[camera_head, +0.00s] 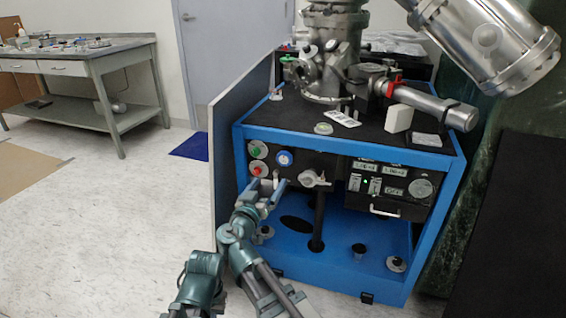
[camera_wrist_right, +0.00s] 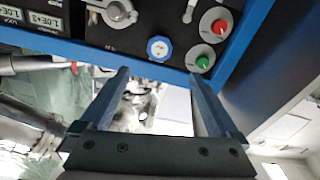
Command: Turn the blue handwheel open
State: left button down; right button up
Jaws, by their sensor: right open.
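The blue handwheel (camera_head: 284,158) is a small round knob with a pale centre on the black front panel of the blue-framed cart. In the right wrist view the handwheel (camera_wrist_right: 159,48) shows upside down, just beyond the fingertips and roughly between them. My right gripper (camera_head: 269,187) is open and empty, just below and slightly left of the handwheel in the head view. In the wrist view the two fingers of my right gripper (camera_wrist_right: 158,76) stand apart, with a visible gap to the handwheel. My left gripper is not in view.
A green knob (camera_head: 258,149) and a red knob (camera_head: 257,169) sit left of the handwheel. A grey valve handle (camera_head: 312,179) is to its right. A side panel (camera_head: 226,165) stands along the cart's left. Steel vacuum equipment (camera_head: 330,55) stands on top. The floor at left is open.

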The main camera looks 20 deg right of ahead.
aim_at(284, 160)
jog(key=x, duration=1.4)
jog(key=shift+s, duration=0.1)
jog(key=c, duration=1.4)
